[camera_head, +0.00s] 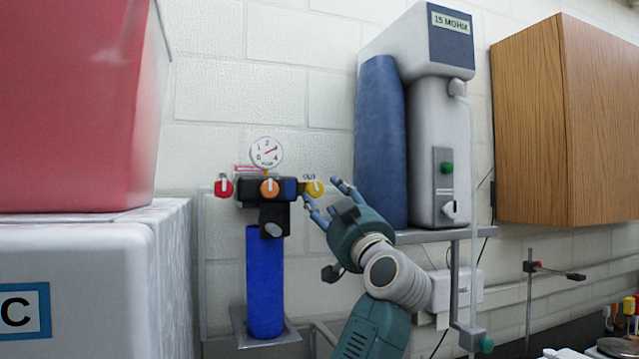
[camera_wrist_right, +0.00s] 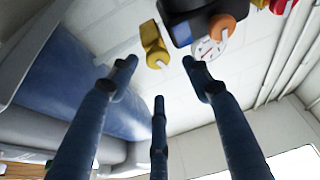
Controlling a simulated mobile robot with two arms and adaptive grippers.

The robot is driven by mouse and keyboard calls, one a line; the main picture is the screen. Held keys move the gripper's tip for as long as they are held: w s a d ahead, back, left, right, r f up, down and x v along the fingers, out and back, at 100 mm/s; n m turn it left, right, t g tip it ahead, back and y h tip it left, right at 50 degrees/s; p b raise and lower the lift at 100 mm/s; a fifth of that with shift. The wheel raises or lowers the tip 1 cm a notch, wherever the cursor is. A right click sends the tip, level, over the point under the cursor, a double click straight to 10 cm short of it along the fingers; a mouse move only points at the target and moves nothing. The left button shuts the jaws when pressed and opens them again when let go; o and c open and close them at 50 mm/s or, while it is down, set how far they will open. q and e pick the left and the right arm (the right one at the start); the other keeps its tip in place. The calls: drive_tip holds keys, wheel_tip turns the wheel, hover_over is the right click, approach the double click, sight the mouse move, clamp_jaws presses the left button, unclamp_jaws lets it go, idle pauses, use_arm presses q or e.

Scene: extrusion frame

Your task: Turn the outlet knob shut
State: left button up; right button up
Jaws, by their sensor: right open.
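The outlet knob (camera_head: 314,188) is yellow and sits under the "OUT" label at the right end of a dark valve block (camera_head: 285,189) on the wall. In the right wrist view the yellow knob (camera_wrist_right: 155,47) shows at the top, beyond the fingertips. My right gripper (camera_head: 325,198) is open, with blue fingers on a green palm, close by the knob; its fingers (camera_wrist_right: 160,80) show empty in the wrist view. I cannot tell whether a finger touches the knob. My left gripper is not in view.
A red knob (camera_head: 224,188) and an orange knob (camera_head: 269,187) sit left of it, below a round gauge (camera_head: 266,153). A blue cylinder (camera_head: 265,285) hangs below. A grey dispenser (camera_head: 437,150) with a blue cylinder (camera_head: 380,145) stands right. A red bin (camera_head: 75,100) is at left.

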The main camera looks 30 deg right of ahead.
sight(317, 192)
drive_tip(key=x, duration=0.2)
drive_tip(key=p+x, duration=0.1)
drive_tip(key=shift+w+d+f, duration=0.1)
drive_tip(key=shift+w+f, duration=0.05)
drive_tip(key=shift+w, duration=0.35)
drive_tip(key=shift+w+d+r+p, duration=0.1)
drive_tip(key=shift+w+r+p, duration=0.25)
drive_tip(key=shift+w, duration=0.15)
drive_tip(key=shift+f, duration=0.15)
drive_tip(key=c, duration=1.2)
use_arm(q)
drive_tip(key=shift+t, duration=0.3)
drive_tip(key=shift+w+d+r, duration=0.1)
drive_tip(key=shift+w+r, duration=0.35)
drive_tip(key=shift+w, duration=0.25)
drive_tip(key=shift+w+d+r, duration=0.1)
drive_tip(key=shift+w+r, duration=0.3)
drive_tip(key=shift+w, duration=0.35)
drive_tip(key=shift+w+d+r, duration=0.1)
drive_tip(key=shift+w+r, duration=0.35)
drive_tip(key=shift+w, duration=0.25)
use_arm(e)
drive_tip(key=shift+o, duration=0.2)
